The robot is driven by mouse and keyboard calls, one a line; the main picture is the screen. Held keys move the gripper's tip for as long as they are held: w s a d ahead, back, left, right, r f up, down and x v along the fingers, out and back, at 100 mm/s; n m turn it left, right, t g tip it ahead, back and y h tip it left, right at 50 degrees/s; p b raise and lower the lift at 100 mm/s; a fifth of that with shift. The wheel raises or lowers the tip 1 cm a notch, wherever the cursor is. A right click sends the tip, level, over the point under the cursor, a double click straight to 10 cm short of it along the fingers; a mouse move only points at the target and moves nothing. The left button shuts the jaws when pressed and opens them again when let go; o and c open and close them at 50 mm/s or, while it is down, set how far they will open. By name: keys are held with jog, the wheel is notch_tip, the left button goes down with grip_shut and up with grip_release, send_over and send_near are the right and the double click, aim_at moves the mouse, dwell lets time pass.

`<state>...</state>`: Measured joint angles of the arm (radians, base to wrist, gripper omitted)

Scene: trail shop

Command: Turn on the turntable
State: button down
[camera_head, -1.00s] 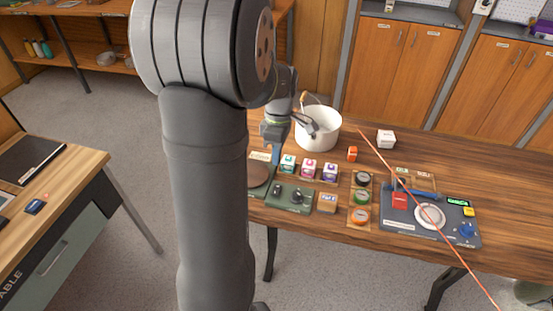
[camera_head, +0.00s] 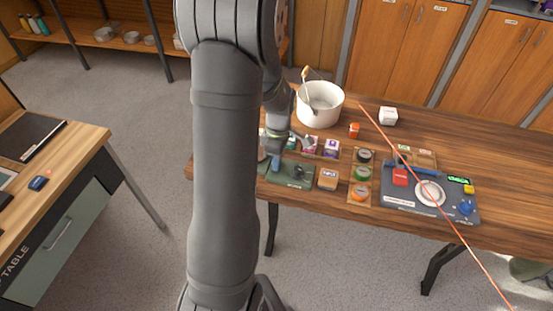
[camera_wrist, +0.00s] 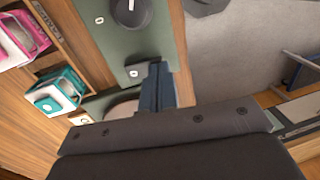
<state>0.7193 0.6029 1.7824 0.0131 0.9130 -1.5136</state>
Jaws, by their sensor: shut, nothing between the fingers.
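The green control panel (camera_head: 296,179) lies near the front left of the wooden table. In the wrist view the panel (camera_wrist: 113,45) shows a dark round knob (camera_wrist: 131,10) and a small white mark (camera_wrist: 133,73) close to my fingertips. A brown round disc, apparently the turntable (camera_wrist: 122,110), shows partly behind my fingers in the wrist view; my arm mostly hides it in the head view. My gripper (camera_head: 275,165) is shut and empty, pointing down over the left end of the panel. In the wrist view its fingers (camera_wrist: 158,85) hide part of the panel; contact cannot be told.
Small boxes (camera_head: 331,148) stand behind the panel, and a tan block (camera_head: 327,179) sits to its right. A white pot (camera_head: 320,108) stands behind. A thin red line crosses the right side.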

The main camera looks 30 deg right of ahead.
jog(key=shift+s+f, duration=0.1)
jog(key=shift+f, duration=0.15)
